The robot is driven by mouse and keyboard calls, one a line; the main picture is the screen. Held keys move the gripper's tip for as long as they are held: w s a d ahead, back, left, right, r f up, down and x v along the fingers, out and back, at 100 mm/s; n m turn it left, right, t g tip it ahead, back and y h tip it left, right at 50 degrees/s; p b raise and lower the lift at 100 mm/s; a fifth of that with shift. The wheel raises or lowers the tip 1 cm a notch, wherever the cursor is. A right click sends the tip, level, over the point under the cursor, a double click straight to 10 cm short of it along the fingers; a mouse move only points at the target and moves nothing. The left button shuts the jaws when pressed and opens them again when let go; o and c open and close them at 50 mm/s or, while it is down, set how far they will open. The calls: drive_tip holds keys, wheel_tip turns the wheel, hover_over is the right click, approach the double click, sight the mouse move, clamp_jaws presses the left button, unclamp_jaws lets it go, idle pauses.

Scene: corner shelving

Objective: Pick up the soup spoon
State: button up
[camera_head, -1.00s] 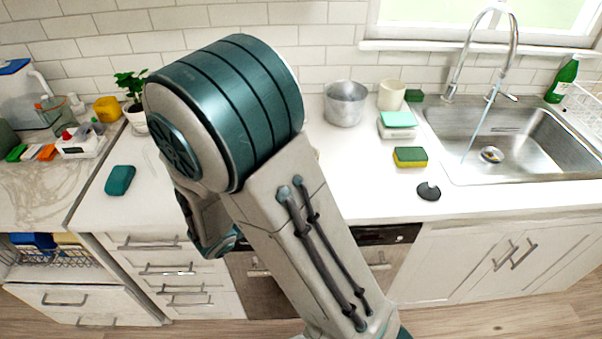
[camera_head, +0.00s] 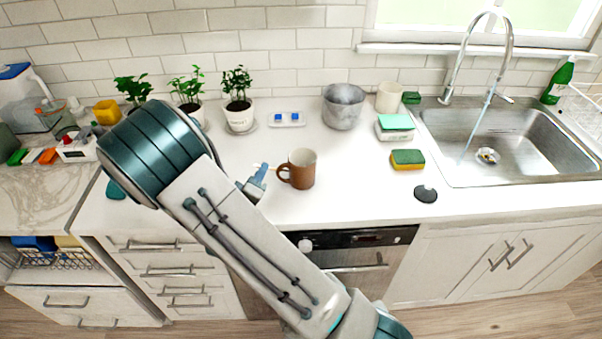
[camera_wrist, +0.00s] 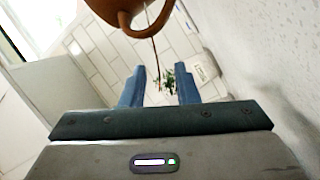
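I cannot make out a soup spoon for certain. In the wrist view a thin dark strip (camera_wrist: 154,56) runs from beside the brown mug (camera_wrist: 108,8) to the space between my fingertips; it may be the spoon's handle seen edge-on. My gripper (camera_wrist: 160,80) has its two blue fingers apart, with nothing clearly clamped between them. In the head view my gripper (camera_head: 260,174) is just left of the brown mug (camera_head: 302,169), close to its handle. The mug stands upright on the counter. My arm hides part of the counter to the left.
Potted plants (camera_head: 239,113) and a small blue-and-white item (camera_head: 286,119) stand behind. A metal pot (camera_head: 343,106), a cream cup (camera_head: 389,97), sponges (camera_head: 407,159) and a black disc (camera_head: 425,193) lie to the right, before the sink (camera_head: 508,180). Counter between mug and sponge is clear.

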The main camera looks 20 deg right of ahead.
drive_tip(key=p+x, duration=0.2)
drive_tip(key=x, duration=0.2)
drive_tip(key=shift+d+r, duration=0.15)
drive_tip(key=shift+r, duration=0.05)
drive_tip(key=shift+w+d+f+p, duration=0.15)
drive_tip(key=shift+w+d+p, duration=0.2)
drive_tip(key=shift+w, duration=0.1)
clamp_jaws()
